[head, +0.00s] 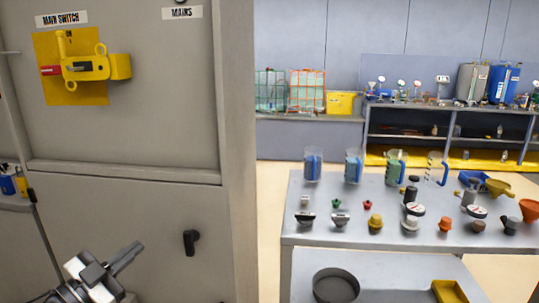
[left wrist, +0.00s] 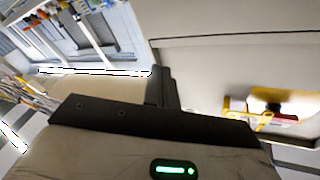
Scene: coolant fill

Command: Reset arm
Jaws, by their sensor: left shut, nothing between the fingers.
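My left gripper (head: 128,257) is low in front of the grey cabinet (head: 120,215), at the bottom left of the head view. Its fingers are shut with nothing between them, pointing up and right. In the left wrist view its dark fingers (left wrist: 162,88) are together at the middle. The yellow main switch (head: 85,67), with a red tab on its left, is on the upper cabinet panel, well above the gripper. It also shows at the right of the left wrist view (left wrist: 275,112). My right gripper is not in view.
A black handle (head: 190,242) sticks out of the lower cabinet door, right of my left gripper. A grey table (head: 345,235) holds several jugs, caps and funnels, with a dark round pan (head: 336,286) on its lower shelf. Shelving (head: 440,125) stands at the back.

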